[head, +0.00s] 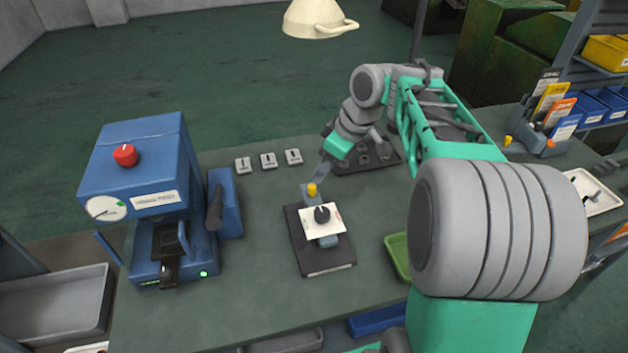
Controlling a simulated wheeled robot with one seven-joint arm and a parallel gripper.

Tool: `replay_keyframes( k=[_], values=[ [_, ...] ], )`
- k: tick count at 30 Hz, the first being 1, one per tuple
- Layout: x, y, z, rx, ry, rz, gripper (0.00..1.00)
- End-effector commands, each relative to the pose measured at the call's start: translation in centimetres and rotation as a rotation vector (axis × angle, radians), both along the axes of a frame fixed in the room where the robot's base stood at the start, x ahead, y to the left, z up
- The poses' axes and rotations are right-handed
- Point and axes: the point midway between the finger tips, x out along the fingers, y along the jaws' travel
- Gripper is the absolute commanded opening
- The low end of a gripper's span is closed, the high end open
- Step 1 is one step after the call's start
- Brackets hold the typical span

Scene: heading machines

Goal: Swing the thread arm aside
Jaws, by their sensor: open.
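A small device with a dark base (318,262) stands mid-bench, with a white plate (333,226) and black knob (322,214) on its upright. At its top is a yellow knob (312,190) on a short grey piece; I take this to be the thread arm, but its shape is unclear. My gripper (321,172) comes in from behind and to the right, its tip just above and beside the yellow knob. It is open, and I see nothing held. I cannot tell whether it touches the knob. My wrist hides part of the area behind it.
A blue machine (150,190) with a red knob and gauge stands at the left. Three small tags (268,160) lie behind the device. A dark tray (368,157) is beneath my wrist, and a green tray (397,255) lies right of the device.

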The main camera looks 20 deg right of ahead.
Motion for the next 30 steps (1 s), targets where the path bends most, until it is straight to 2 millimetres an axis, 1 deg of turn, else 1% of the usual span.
replay_keyframes(
  k=[9,12,15,21,30],
  values=[
    [1.4,1.9,-5.1,0.000,0.003,0.005,0.41],
    [1.8,2.2,-6.2,0.000,0.001,0.003,0.41],
    [1.9,2.3,-6.7,-0.002,0.000,0.003,0.41],
    [1.9,2.3,-6.8,-0.002,0.000,0.001,0.41],
    [1.9,2.2,-6.7,-0.002,0.000,0.001,0.16]
  ],
)
